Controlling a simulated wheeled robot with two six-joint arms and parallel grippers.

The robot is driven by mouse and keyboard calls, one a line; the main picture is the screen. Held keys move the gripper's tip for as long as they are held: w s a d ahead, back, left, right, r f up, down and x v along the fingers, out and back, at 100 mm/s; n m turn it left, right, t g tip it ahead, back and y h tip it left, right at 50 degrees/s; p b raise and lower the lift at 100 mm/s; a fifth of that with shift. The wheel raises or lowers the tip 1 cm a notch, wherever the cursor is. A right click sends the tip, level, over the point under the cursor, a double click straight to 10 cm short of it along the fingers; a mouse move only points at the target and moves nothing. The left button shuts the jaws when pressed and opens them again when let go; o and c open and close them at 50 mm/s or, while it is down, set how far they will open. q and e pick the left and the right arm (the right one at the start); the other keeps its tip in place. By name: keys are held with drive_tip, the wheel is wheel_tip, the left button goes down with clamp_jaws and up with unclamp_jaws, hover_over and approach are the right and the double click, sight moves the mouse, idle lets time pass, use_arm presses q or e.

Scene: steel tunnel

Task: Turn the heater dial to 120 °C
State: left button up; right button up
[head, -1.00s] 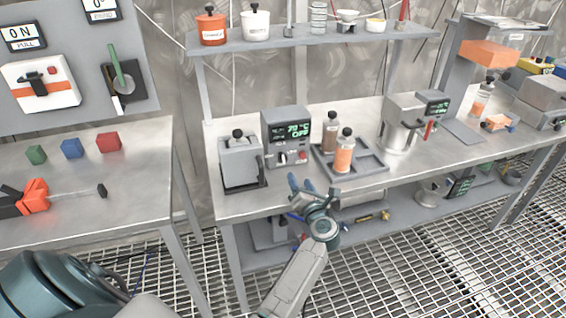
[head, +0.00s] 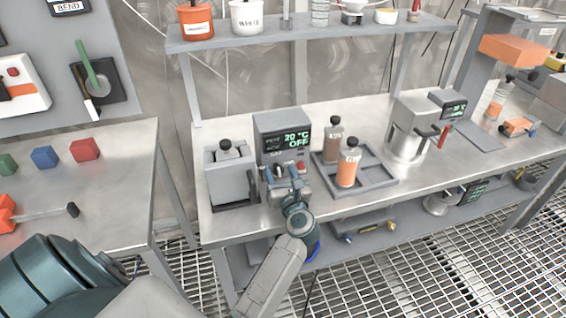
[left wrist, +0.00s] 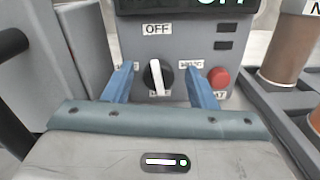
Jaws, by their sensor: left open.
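The heater (head: 283,135) is a grey box on the steel bench, its green display reading 20 °C and OFF. In the left wrist view its dial (left wrist: 158,76) is a black knob with a white pointer bar, below an OFF label (left wrist: 157,29). Labels beside and below the dial are partly hidden or too small to read. My left gripper (head: 284,178) is in front of the heater's lower front. Its two blue fingers (left wrist: 159,85) are open, one on each side of the dial and apart from it. My right gripper is not in view.
A red button (left wrist: 219,77) sits right of the dial. A grey lidded block (head: 230,176) stands left of the heater. A tray (head: 375,185) with two bottles stands to the right. A shelf (head: 300,36) with jars runs above.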

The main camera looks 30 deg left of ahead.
use_arm(q)
drive_tip(key=shift+w+a, duration=0.2)
drive_tip(key=shift+a, duration=0.1)
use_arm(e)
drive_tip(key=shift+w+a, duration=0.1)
use_arm(q)
drive_tip(key=shift+s, duration=0.1)
drive_tip(key=c, duration=1)
drive_tip(key=shift+r, duration=0.1)
drive_tip(key=shift+p, duration=0.4)
drive_tip(key=shift+d+r+m+p, duration=0.1)
drive_tip(key=shift+m+p, duration=0.2)
drive_tip(key=shift+m, duration=0.2)
drive_tip(key=shift+f+m, duration=0.2)
drive_tip(key=shift+m, duration=0.1)
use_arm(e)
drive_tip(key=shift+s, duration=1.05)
